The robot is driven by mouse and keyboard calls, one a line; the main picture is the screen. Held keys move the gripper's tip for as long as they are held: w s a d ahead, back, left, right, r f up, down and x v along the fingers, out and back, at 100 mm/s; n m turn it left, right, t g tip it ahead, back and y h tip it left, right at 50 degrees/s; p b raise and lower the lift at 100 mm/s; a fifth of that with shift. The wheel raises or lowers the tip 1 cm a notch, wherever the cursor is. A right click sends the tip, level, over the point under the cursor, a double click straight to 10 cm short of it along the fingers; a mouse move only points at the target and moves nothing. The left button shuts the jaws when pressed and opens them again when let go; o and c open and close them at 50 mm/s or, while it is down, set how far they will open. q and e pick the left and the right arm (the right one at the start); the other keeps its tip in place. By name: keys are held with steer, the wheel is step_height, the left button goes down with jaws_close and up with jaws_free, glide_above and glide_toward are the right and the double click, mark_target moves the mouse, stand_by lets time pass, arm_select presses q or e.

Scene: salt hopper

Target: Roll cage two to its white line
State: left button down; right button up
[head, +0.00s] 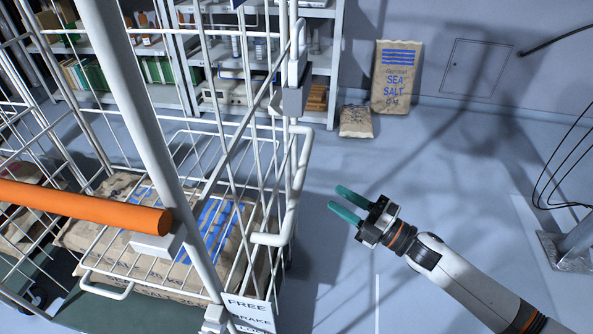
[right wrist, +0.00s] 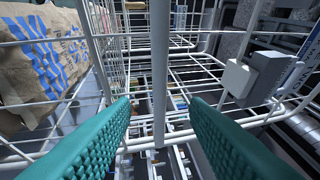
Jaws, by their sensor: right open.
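A white wire roll cage (head: 240,150) fills the left of the head view, with paper sacks (head: 140,235) lying in it; no cage number is readable. An orange bar (head: 80,206) crosses its near side. A sign reading "FREE", "BRAKE" (head: 247,312) hangs at its lower corner. My right gripper (head: 345,203) is open and empty to the right of the cage, apart from it in the head view. In the right wrist view its teal fingers (right wrist: 160,130) are spread, with a white upright (right wrist: 160,75) showing between them. My left gripper is not in view.
Shelving (head: 335,75), a standing sea salt sack (head: 396,78) and a smaller bag (head: 356,121) are at the back. A metal post (head: 578,240) stands at right. The middle floor is clear.

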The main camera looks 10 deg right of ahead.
mark_target(301, 176)
steer(key=p+x, duration=0.1)
steer(key=x, duration=1)
steer(key=shift+w, duration=0.1)
jaws_close()
